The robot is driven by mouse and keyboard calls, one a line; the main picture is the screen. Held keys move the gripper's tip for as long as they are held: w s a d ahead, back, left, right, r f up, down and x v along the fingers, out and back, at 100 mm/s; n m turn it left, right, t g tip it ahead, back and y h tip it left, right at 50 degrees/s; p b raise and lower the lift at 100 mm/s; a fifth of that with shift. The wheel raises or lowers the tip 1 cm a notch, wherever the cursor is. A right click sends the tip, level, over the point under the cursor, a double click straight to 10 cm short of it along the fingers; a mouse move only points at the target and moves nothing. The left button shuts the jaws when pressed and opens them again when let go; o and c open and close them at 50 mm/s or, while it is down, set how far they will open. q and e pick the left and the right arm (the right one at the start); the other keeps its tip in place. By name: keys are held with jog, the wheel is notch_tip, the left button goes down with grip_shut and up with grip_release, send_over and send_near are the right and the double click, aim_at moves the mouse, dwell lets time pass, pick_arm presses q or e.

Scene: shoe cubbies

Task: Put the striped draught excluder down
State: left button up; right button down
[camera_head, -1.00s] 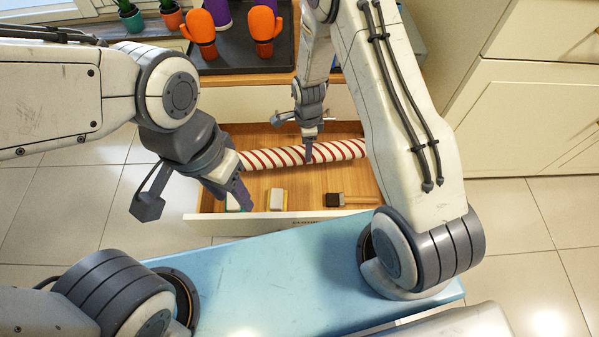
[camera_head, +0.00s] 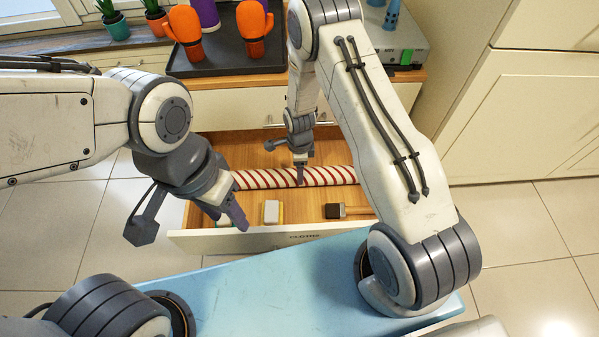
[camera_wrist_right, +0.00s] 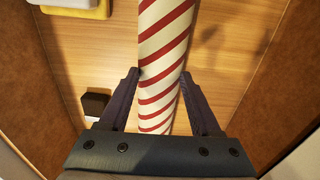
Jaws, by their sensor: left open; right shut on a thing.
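The draught excluder (camera_head: 322,176), a long white roll with red stripes, lies across the inside of the open drawer (camera_head: 232,240). My right gripper (camera_head: 300,178) is shut on it near its middle. In the right wrist view the excluder (camera_wrist_right: 166,35) runs between the two fingers of this gripper (camera_wrist_right: 161,80). I cannot tell whether it touches the drawer floor. My left gripper (camera_head: 238,212) is open and empty by the excluder's left end, above the drawer's left part. My right arm hides the excluder's right end.
In the drawer, a white and yellow block (camera_head: 271,212) and a dark brush (camera_head: 334,211) lie in front of the excluder. A blue surface (camera_head: 290,285) is nearer to me.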

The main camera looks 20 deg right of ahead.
jog(key=shift+f, duration=0.1)
jog(key=shift+c, duration=0.4)
grip_release()
